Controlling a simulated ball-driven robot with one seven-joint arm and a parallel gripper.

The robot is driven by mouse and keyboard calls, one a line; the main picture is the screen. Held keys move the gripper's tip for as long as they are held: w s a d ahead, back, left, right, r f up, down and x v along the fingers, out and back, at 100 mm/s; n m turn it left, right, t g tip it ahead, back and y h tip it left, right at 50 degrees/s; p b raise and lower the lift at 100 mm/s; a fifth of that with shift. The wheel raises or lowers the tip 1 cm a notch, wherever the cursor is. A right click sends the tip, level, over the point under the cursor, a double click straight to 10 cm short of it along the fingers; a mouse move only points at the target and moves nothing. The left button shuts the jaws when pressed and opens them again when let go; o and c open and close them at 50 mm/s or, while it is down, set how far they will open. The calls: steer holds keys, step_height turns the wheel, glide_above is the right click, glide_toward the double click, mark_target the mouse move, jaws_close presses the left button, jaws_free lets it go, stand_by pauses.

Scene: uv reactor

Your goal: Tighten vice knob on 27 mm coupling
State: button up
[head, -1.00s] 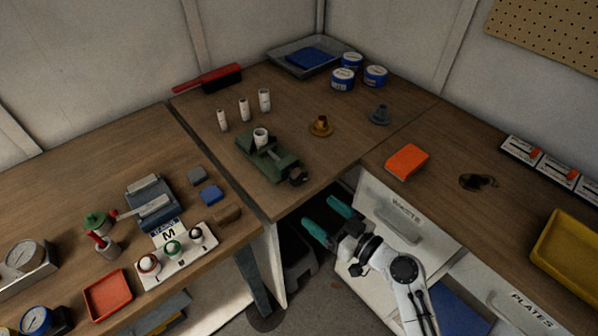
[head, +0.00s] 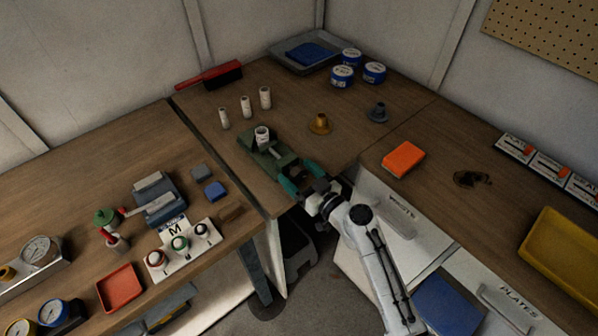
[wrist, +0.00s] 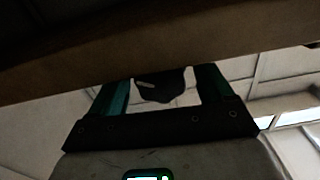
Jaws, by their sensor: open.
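The green vice (head: 262,150) stands near the front corner of the middle bench. A white coupling (head: 262,138) stands upright at its jaws. The dark vice knob (wrist: 160,85) shows between my fingers in the wrist view; in the head view my gripper largely covers it. My gripper (head: 300,180) is open, its teal fingers at the vice's front end, one on each side of the knob. I cannot tell whether either finger touches the knob. My gripper also shows in the wrist view (wrist: 160,92).
The bench edge (wrist: 160,55) crosses the wrist view close above my fingers. Three white couplings (head: 245,106) stand behind the vice. A brass part (head: 319,124) and a grey part (head: 378,113) stand to the right. An orange block (head: 403,159) lies on the right bench.

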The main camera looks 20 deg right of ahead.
steer(key=shift+w, duration=0.1)
steer(key=shift+c, duration=0.3)
steer(key=c, duration=1)
steer(key=shift+o, duration=0.2)
steer(key=shift+f+m+b, duration=0.1)
steer(key=shift+m+b, duration=0.45)
steer(key=shift+m, duration=0.35)
steer(key=shift+m+b, duration=0.45)
steer(key=shift+m, duration=1.05)
steer(key=o, duration=1)
